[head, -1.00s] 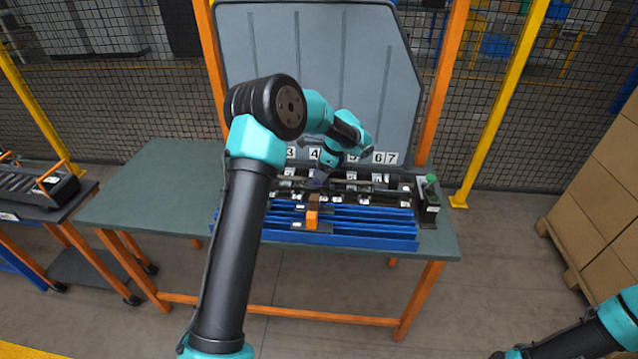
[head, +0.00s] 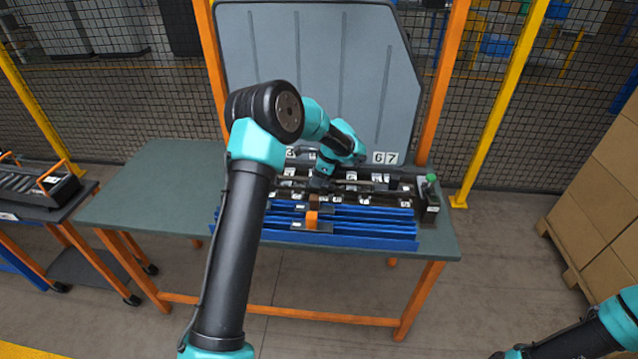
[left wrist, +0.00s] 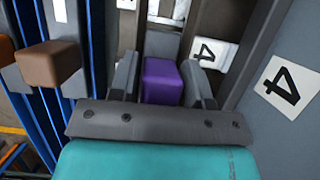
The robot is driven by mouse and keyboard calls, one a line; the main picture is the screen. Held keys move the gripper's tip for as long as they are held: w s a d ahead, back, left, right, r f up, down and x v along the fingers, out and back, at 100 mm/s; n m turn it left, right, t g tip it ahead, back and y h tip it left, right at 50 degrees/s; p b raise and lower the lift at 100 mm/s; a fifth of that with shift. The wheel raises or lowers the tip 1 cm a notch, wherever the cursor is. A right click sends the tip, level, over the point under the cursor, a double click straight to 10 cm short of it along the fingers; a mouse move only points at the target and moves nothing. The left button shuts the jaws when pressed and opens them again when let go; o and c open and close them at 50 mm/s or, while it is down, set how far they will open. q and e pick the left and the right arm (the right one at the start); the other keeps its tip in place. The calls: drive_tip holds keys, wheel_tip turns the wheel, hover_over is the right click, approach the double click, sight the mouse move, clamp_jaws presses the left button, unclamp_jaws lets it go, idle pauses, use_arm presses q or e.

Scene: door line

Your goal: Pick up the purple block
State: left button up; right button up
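The purple block (left wrist: 162,82) shows in the left wrist view, between the two grey fingers of my left gripper (left wrist: 161,72). The fingers are on either side of it and look open, with narrow gaps at its sides. In the head view, my left gripper (head: 318,187) is down at the dark rack behind the blue rails, and I cannot make out the block there. My right gripper is not in view; only part of my right arm shows at the lower right.
A brown block (left wrist: 48,64) and an orange block (head: 312,220) stand by the blue rails (head: 350,238). Number cards, including a 4 (left wrist: 285,84), are on the grey panel (head: 340,70) behind. A green button (head: 431,178) is at the right. The table's left part (head: 150,190) is clear.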

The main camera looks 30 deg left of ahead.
use_arm(q)
drive_tip(key=c, duration=0.8)
drive_tip(key=shift+o, duration=0.3)
drive_tip(key=shift+r, duration=0.1)
wheel_tip(320, 180, up, 10)
drive_tip(key=shift+f, duration=0.1)
idle(0.4)
